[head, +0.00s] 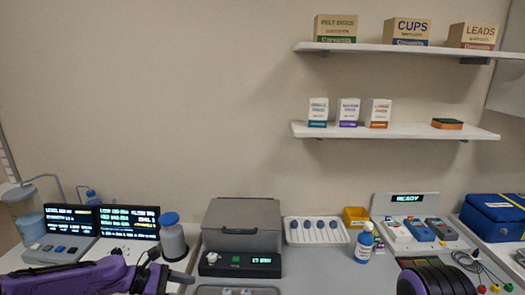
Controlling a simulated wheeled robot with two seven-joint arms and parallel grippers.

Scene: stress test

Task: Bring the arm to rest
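My purple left arm comes in along the bottom left edge, in front of the twin-screen monitor unit. My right arm shows only as a black ribbed and purple part at the bottom right edge, in front of the device dock. Nothing held is visible.
The bench carries a screen unit (129,222), a grey-lidded machine (243,225), a tray of sensors (317,231), a blue-capped bottle (365,243), a dock reading READY (408,199) and a blue case (497,215). Shelves (395,130) with boxes hang above.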

